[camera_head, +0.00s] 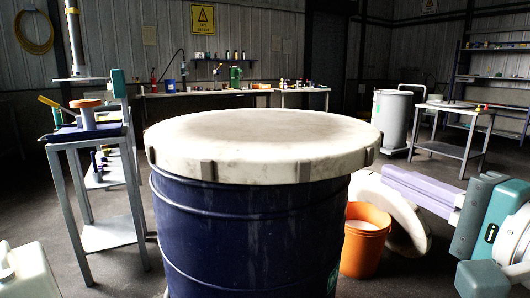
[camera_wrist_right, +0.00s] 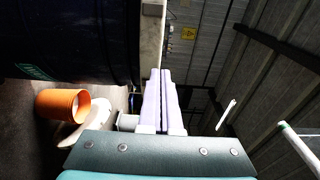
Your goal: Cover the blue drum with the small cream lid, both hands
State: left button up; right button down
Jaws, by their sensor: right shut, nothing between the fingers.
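The blue drum (camera_head: 245,235) stands upright in the middle of the head view. A round cream lid (camera_head: 265,140) with clips around its rim lies on top of it and looks level, covering the opening. In the right wrist view the dark drum (camera_wrist_right: 75,35) fills the upper left, with the lid's edge (camera_wrist_right: 150,40) as a pale strip. My right gripper (camera_head: 392,178) is to the right of the drum, below the lid's height in the picture. Its lavender fingers (camera_wrist_right: 161,75) are together, empty and apart from the lid. My left gripper is not in view.
An orange bucket (camera_head: 365,245) stands right of the drum, with another cream round piece (camera_head: 408,215) leaning behind it. A grey work table (camera_head: 95,145) is at left. A grey drum (camera_head: 392,118) and small table (camera_head: 452,108) stand at back right.

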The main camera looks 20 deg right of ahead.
aim_at(342, 155)
jog(key=w, duration=0.8)
jog(key=shift+w, duration=0.15)
